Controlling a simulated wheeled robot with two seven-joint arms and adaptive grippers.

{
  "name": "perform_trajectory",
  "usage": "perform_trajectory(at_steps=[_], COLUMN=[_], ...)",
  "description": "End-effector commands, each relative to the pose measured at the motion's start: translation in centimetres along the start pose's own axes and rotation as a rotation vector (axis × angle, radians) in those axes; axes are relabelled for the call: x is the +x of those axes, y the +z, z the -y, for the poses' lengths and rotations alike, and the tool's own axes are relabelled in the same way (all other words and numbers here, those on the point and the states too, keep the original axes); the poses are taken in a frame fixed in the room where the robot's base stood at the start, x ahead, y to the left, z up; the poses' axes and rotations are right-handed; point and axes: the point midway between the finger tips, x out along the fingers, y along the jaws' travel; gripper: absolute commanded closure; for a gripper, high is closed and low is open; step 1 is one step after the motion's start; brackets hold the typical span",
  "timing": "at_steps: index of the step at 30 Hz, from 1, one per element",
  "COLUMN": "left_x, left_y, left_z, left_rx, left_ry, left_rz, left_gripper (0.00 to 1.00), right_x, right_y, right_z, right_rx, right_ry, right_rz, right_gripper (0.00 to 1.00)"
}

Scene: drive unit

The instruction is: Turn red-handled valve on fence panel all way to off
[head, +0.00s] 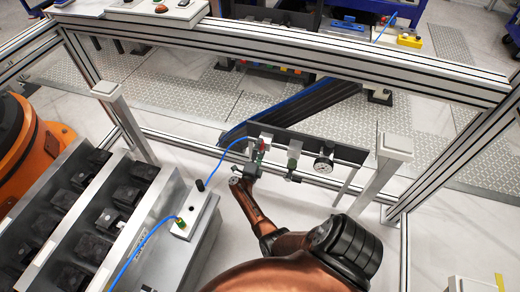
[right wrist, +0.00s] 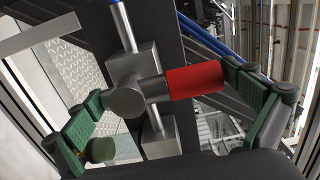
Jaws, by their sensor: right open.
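The red valve handle (right wrist: 195,80) sticks out to the right from a grey metal valve body (right wrist: 126,100) in the right wrist view. It lies crosswise to the pipe (right wrist: 128,28) that runs through the body. In the head view the handle is a small red spot (head: 262,144) on the dark fence panel (head: 320,147). My right gripper (right wrist: 164,90) is open, with its green-padded fingers on either side of the valve. The handle's outer end is close to the right finger; I cannot tell whether they touch. In the head view this gripper (head: 250,170) is just below the valve. My left gripper is out of view.
A green-marked fitting (head: 293,150) and a round gauge (head: 323,163) sit right of the valve on the panel. A blue hose (head: 222,165) runs to the valve from the left. An aluminium rail (head: 320,62) crosses above, and a metal fixture with black blocks (head: 105,215) stands left.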

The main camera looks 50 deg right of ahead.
Motion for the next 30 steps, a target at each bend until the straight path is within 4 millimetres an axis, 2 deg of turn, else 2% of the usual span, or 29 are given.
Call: perform_trajectory(at_steps=[5, 12, 18, 30], left_x=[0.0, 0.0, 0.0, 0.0], left_y=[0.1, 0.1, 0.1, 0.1], left_z=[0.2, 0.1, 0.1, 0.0], left_rx=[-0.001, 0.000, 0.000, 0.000], left_ry=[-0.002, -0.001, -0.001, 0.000], left_rz=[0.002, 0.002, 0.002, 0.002], left_gripper=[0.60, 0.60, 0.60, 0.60], right_x=[-1.1, -5.0, -7.1, -7.5], right_y=[0.0, 0.1, 0.1, 0.1], right_z=[-0.1, -0.1, 0.0, 0.0], right_rx=[0.001, 0.002, 0.000, 0.000], right_ry=[0.002, 0.002, 0.000, -0.001], right_rz=[-0.001, 0.000, 0.001, 0.001], right_gripper=[0.00, 0.00, 0.00, 0.00])
